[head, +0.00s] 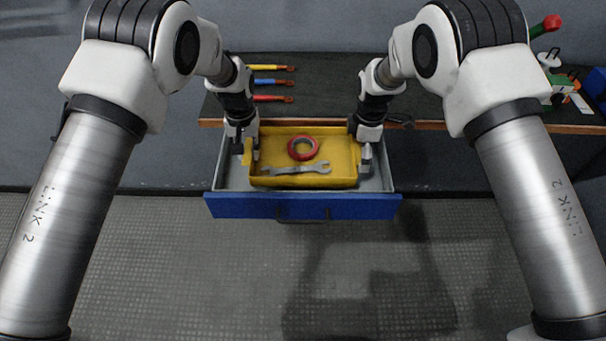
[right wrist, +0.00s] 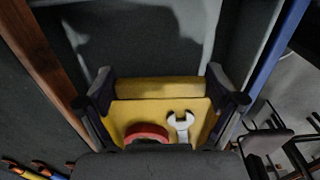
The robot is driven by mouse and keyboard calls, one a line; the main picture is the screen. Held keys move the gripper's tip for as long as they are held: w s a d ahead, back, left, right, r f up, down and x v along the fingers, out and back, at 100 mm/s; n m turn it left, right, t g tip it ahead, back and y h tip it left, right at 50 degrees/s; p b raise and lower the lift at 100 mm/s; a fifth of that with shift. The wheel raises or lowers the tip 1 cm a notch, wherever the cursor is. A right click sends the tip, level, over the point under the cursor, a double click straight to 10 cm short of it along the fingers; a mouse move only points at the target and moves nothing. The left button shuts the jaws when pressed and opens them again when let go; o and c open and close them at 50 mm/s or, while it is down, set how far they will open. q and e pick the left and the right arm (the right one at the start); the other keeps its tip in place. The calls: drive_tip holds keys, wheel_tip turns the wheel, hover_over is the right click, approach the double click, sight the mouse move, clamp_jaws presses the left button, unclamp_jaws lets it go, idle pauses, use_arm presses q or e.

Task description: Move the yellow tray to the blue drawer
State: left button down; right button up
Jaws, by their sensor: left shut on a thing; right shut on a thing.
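The yellow tray (head: 335,165) is inside the open blue drawer (head: 350,207), or just above its floor; I cannot tell which. A red tape ring (head: 291,150) and a grey wrench (head: 300,169) lie in the tray. My left gripper (head: 249,150) is shut on the tray's left end. My right gripper (head: 364,152) is shut on the tray's right end. In the right wrist view, the fingers close around the tray's yellow end (right wrist: 158,88), with the wrench (right wrist: 181,126) and part of the ring (right wrist: 147,132) behind it.
The dark workbench (head: 335,90) with a wooden front edge is behind the drawer. A red-handled tool and other items (head: 553,75) are at the far right. The floor in front is clear.

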use_arm(q)
wheel_tip(320, 180, down, 4)
drive_tip(key=b, duration=0.3)
drive_tip(key=shift+w, duration=0.1)
use_arm(e)
wheel_tip(320, 180, down, 4)
drive_tip(key=shift+w, duration=0.1)
use_arm(q)
drive_tip(key=c, duration=1.4)
unclamp_jaws()
drive_tip(key=shift+f+b, duration=0.15)
drive_tip(key=shift+b, duration=0.15)
use_arm(e)
drive_tip(key=o, duration=1.1)
drive_tip(key=shift+f, duration=0.15)
use_arm(q)
drive_tip(key=o, duration=0.4)
drive_tip(key=shift+r, duration=0.25)
use_arm(e)
drive_tip(key=shift+o, duration=0.3)
drive_tip(key=shift+r, duration=0.2)
use_arm(q)
wheel_tip(320, 180, up, 12)
drive_tip(key=shift+f, duration=0.1)
use_arm(e)
wheel_tip(320, 180, up, 12)
drive_tip(key=shift+r, duration=0.1)
drive_tip(key=shift+s, duration=0.2)
